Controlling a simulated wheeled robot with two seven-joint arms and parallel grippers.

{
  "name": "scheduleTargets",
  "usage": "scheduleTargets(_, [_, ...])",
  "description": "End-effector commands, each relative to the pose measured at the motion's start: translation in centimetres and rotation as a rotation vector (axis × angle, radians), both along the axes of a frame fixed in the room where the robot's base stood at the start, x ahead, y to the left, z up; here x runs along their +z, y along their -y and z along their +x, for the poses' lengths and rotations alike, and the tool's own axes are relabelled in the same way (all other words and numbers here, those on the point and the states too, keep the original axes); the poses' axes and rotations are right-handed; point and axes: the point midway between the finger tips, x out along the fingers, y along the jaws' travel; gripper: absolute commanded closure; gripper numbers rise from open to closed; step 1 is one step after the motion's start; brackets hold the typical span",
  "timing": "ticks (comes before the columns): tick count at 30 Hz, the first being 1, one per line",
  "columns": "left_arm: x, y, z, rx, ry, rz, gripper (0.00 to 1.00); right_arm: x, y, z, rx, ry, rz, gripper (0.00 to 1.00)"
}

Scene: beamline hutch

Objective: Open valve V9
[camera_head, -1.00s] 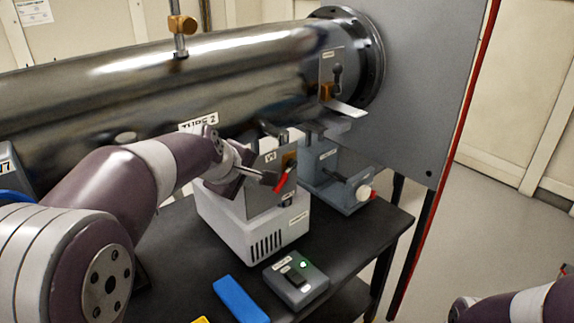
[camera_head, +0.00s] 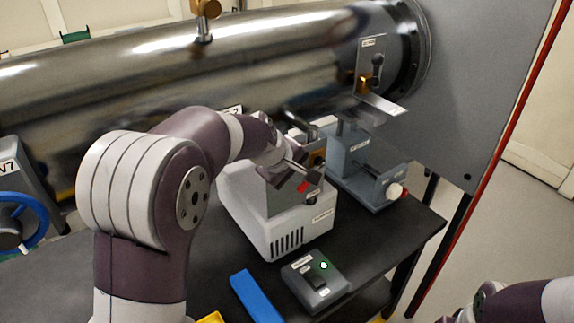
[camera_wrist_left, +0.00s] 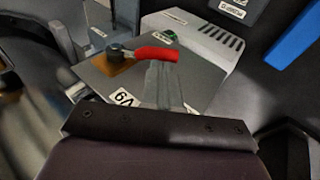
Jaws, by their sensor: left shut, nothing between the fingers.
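Valve V9 is on an upright grey panel (camera_head: 285,197) on a white box. Its red lever (camera_head: 302,187) is partly hidden by my left gripper in the head view. In the left wrist view the red lever (camera_wrist_left: 156,54) extends right from a dark pivot on a brass body (camera_wrist_left: 105,66), and the upside-down V9 label (camera_wrist_left: 124,99) is close by. My left gripper (camera_head: 303,168) is shut and empty in front of the panel. In the left wrist view its fingertips (camera_wrist_left: 161,70) are close beside the lever; I cannot tell whether they touch. My right gripper is out of view.
A large steel tube (camera_head: 100,100) runs behind the panel. A grey stand (camera_head: 365,170) is to the right. A switch box (camera_head: 315,280) with a green light and a blue bar (camera_head: 256,297) lie in front on the dark table (camera_head: 400,235). A blue handwheel (camera_head: 30,222) stands at left.

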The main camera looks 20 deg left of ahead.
Motion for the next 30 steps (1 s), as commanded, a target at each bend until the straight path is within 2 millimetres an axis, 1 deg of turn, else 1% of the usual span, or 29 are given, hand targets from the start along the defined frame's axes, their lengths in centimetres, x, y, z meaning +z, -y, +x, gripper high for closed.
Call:
scheduleTargets(1, [-0.7, 0.2, 0.4, -0.001, -0.003, 0.001, 1.00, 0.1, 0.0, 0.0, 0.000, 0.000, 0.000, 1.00])
scheduleTargets(3, [-1.3, 0.3, 0.9, -0.001, -0.001, 0.001, 1.00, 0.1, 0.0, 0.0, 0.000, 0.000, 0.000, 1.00])
scheduleTargets(6, [-2.0, 0.5, 1.4, 0.000, 0.000, 0.000, 1.00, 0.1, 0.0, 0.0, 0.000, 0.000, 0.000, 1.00])
scheduleTargets(20, [-2.4, 0.5, 1.6, 0.000, 0.003, -0.001, 1.00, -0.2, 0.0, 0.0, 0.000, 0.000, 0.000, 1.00])
scheduleTargets(23, [-2.8, 0.5, 1.6, 0.000, 0.012, -0.008, 1.00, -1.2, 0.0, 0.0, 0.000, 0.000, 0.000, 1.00])
scheduleTargets(26, [-3.6, 0.5, 1.6, 0.001, 0.033, -0.024, 1.00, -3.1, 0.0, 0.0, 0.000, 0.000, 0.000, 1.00])
scheduleTargets(27, [-3.9, 0.5, 1.7, 0.001, 0.047, -0.033, 1.00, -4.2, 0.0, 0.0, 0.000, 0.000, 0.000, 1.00])
scheduleTargets(29, [-4.0, 0.6, 1.7, 0.001, 0.063, -0.047, 1.00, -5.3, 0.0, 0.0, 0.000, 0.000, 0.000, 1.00])
scheduleTargets(30, [-4.3, 0.5, 1.7, 0.001, 0.076, -0.057, 1.00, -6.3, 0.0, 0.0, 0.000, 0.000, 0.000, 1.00])
